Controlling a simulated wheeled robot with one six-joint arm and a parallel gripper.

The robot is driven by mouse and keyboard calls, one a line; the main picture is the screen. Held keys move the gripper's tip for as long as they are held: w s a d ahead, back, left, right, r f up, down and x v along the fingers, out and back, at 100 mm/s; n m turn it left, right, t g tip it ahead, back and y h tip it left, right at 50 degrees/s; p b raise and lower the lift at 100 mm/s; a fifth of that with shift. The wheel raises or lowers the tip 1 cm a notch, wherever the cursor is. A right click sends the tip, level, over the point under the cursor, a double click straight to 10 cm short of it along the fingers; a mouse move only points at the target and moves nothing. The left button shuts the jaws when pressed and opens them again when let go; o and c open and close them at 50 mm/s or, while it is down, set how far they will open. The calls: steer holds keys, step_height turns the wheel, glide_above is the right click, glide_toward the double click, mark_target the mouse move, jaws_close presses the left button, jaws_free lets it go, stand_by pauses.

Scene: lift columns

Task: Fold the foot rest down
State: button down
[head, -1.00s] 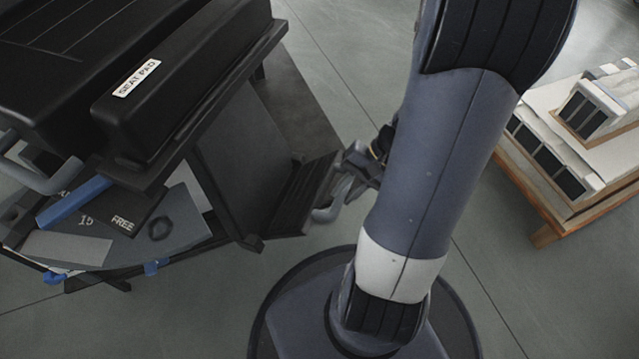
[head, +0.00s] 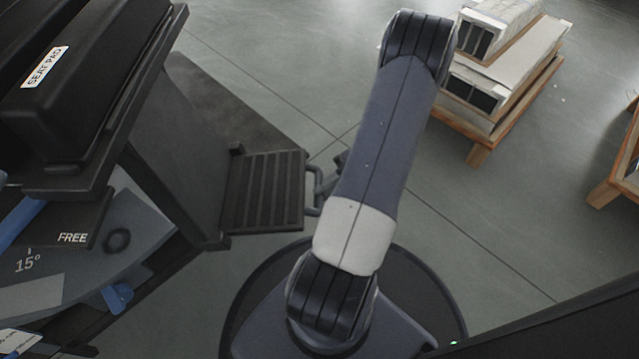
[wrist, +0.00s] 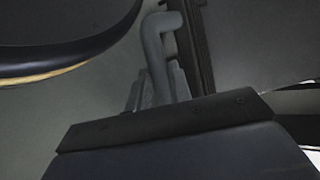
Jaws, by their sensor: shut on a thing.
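The foot rest (head: 265,190) is a dark ribbed plate hinged on the side of the black chair. Its ribbed face shows broadly from above in the head view, so it lies close to flat, though its exact angle is hard to tell. A grey loop handle (head: 313,196) sits on its outer edge; it also shows in the wrist view (wrist: 154,42). My gripper (head: 325,177) is at this handle, mostly hidden behind my arm in the head view. In the wrist view my gripper (wrist: 155,88) is shut on the handle's bar.
The chair with its seat pad (head: 75,85) and a panel marked FREE (head: 75,237) fills the left. A wooden pallet with boxes (head: 500,100) stands at the back right, and another wooden stand (head: 622,170) is at the right edge. The floor between is clear.

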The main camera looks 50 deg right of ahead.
steer(key=shift+f+n+t+y, duration=0.25)
steer(key=shift+f+y, duration=0.25)
steer(key=shift+f, duration=0.9)
steer(key=shift+f+n+t+y, duration=0.15)
steer(key=shift+f+t+y, duration=0.3)
steer(key=shift+f, duration=0.9)
steer(key=shift+a+b, duration=0.1)
steer(key=shift+b, duration=0.2)
steer(key=c, duration=1.3)
jaws_free()
steer(key=shift+w, duration=0.1)
steer(key=shift+r, duration=0.15)
steer(key=p+v, duration=0.3)
steer(key=v, duration=0.7)
steer(key=shift+d, duration=0.4)
